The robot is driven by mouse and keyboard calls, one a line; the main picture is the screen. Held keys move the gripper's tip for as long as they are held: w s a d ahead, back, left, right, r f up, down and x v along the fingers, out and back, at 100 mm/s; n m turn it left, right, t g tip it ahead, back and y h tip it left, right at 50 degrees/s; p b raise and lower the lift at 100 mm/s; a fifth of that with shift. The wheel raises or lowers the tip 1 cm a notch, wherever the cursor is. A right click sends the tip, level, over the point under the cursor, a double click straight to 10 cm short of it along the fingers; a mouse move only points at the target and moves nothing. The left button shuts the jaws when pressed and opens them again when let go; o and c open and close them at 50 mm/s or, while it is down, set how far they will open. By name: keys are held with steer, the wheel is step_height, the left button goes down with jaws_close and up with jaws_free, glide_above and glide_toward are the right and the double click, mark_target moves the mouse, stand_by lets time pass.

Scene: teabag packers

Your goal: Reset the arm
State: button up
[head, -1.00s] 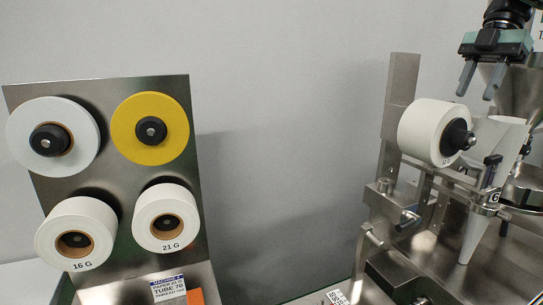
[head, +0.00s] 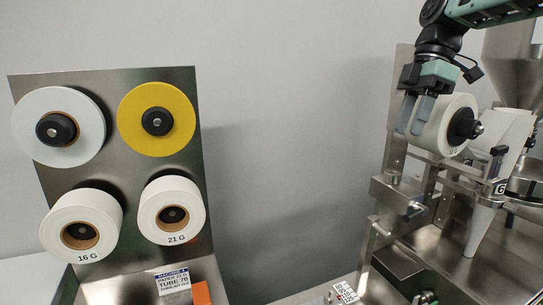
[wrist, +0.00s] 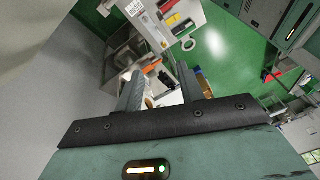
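My gripper (head: 415,115) is at the upper right of the head view, its fingers pointing down. It overlaps the left part of the white paper roll (head: 454,127) mounted on the machine; I cannot tell whether it touches the roll. The two fingers are apart. In the wrist view my gripper (wrist: 165,88) also shows its two fingers spread with nothing held between them.
A steel panel (head: 120,115) at left carries a white roll (head: 80,105), a yellow roll (head: 157,95), a 16 G roll (head: 88,215) and a 21 G roll (head: 178,205). The packing machine (head: 400,190) with a metal hopper (head: 513,70) stands at right. The wall space between is clear.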

steer(key=s+a+f+m+h+b, duration=0.25)
steer(key=s+a+f+m, duration=0.25)
steer(key=s+a+f, duration=0.85)
steer(key=s+f+m+t+b, duration=0.1)
steer(key=s+f+m+b, duration=0.2)
steer(key=s+f, duration=1.2)
steer(key=shift+s+d+m+t, duration=0.35)
steer(key=shift+s+m, duration=0.5)
steer(key=shift+m, duration=0.35)
